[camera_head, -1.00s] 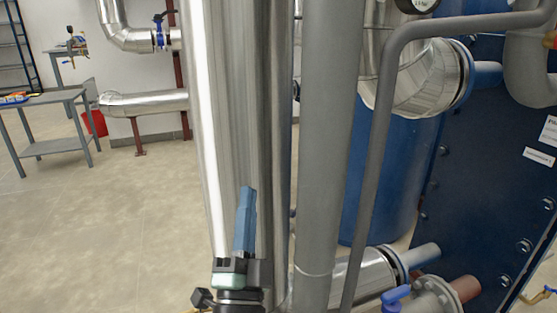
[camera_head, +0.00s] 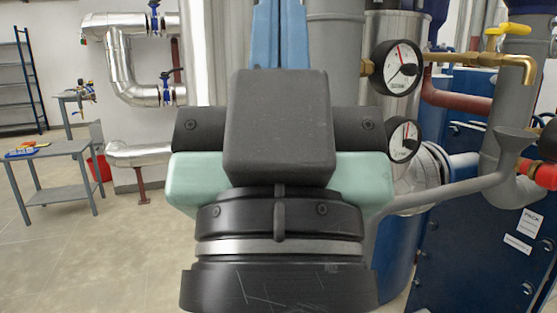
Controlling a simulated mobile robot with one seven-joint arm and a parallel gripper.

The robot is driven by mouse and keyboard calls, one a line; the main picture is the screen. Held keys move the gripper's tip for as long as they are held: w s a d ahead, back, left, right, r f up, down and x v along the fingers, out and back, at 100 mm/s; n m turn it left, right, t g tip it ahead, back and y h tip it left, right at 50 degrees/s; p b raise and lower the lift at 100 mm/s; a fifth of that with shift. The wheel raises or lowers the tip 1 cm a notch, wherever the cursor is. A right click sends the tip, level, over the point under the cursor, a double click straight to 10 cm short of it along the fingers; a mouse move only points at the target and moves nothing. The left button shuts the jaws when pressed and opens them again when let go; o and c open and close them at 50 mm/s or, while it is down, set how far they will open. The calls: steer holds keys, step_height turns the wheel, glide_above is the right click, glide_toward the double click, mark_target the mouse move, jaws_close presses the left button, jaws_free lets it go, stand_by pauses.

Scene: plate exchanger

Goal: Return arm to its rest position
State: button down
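My gripper (camera_head: 278,30) fills the middle of the view, close to the camera, with its blue fingers pointing up and away. The two fingers sit side by side with no visible gap, so it looks shut, and I see nothing held between them. The finger bases are hidden behind a dark block on the gripper's body. The mint-green and black body stands upright in front of the pipes, and I see no contact with them.
Behind and to the right are pressure gauges (camera_head: 397,68), a yellow-handled valve (camera_head: 508,29), a grey bent pipe (camera_head: 470,186) and the blue plate exchanger (camera_head: 470,255). A grey table (camera_head: 58,150) stands at the left. The floor at left (camera_head: 80,260) is clear.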

step_height(320, 180, up, 29)
steer(key=p, duration=2.6)
steer(key=shift+p, duration=0.4)
